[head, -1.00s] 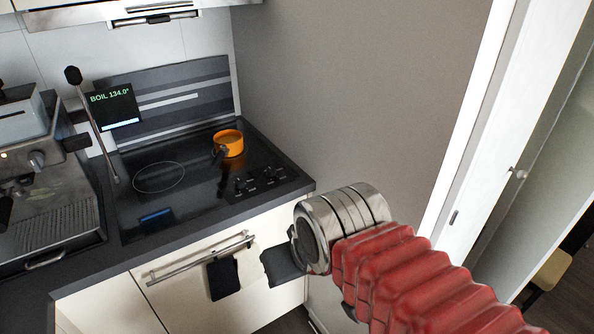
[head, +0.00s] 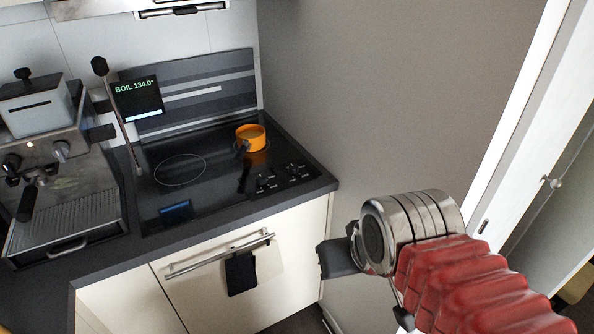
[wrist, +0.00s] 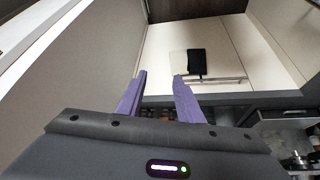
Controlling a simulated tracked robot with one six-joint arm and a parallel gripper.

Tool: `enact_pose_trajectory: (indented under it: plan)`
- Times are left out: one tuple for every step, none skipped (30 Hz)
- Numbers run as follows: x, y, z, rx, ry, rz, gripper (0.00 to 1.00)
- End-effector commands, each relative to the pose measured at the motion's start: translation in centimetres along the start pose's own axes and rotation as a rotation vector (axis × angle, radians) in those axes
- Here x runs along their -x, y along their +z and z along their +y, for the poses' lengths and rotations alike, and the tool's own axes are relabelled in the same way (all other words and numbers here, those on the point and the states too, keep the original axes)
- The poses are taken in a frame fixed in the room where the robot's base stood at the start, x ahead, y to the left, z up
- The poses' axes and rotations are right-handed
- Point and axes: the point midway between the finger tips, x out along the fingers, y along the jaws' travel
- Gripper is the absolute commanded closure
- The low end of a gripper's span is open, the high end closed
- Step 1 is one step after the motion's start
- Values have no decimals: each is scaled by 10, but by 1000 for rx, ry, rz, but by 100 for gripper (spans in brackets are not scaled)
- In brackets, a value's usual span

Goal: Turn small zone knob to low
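The black cooktop (head: 190,175) is set in the dark counter at the head view's middle left. Several small black knobs (head: 268,180) sit at its front right corner; which is the small zone knob, and its setting, is too small to read. An orange pot (head: 250,138) stands on the cooktop's back right, behind the knobs. My gripper (head: 330,262) is in front of and right of the counter corner, apart from the knobs. In the wrist view its two purple fingers (wrist: 160,95) are spread with nothing between them.
A display (head: 137,98) reading "BOIL 134.0°" stands behind the cooktop. A coffee machine (head: 65,190) is at the left. A bar with black and white towels (head: 240,272) hangs on the cabinet front below. A grey wall (head: 380,90) bounds the right side.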

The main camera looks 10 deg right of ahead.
Motion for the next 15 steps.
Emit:
enact_pose_trajectory:
  plan:
    - [-1, -2, 1, -1, 2, 3, 67]
    - [-3, -5, 1, -2, 4, 6, 67]
    - [-5, -9, 2, -4, 7, 13, 67]
    - [-7, -12, 3, -5, 10, 18, 67]
    - [-10, -17, 1, -8, 15, 27, 67]
    - [-14, -24, 2, -9, 21, 39, 67]
    - [-18, -30, 3, -11, 25, 49, 67]
    - [-22, -36, 5, -13, 30, 61, 67]
    - [-28, -46, 7, -14, 37, 78, 67]
    - [-33, -53, 9, -15, 42, 91, 67]
    - [-38, -61, 11, -16, 46, 106, 67]
    - [-44, -71, 14, -16, 53, 127, 67]
    - [-49, -79, 16, -17, 57, 143, 67]
    - [-54, -87, 17, -18, 60, 158, 67]
    - [-61, -97, 19, -17, 65, 179, 67]
